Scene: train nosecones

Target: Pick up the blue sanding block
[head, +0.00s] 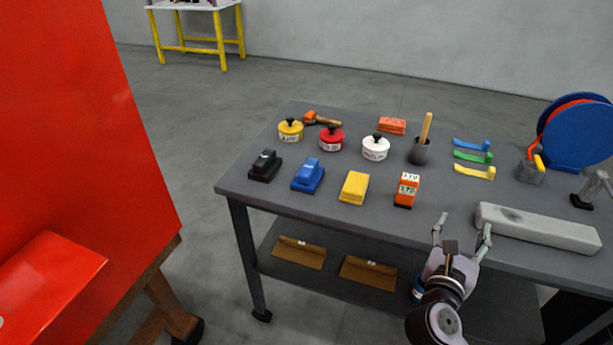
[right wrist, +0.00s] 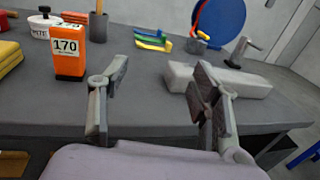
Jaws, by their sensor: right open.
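The blue sanding block (head: 308,176) lies on the grey table (head: 270,204), near its front edge, between a black block and a yellow block in the head view. It does not show in the right wrist view. My right gripper (head: 462,229) is open and empty at the table's front edge, well to the right of the blue block. The right wrist view shows its two fingers (right wrist: 155,95) spread apart with nothing between them. My left gripper is not in view.
Near the blue block are a black block (head: 265,166), a yellow block (head: 354,187) and an orange box marked 170 (head: 406,190). Yellow, red and white pots (head: 375,148) stand behind. A long grey bar (head: 537,228) lies right of my gripper. A red panel (head: 85,120) fills the left.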

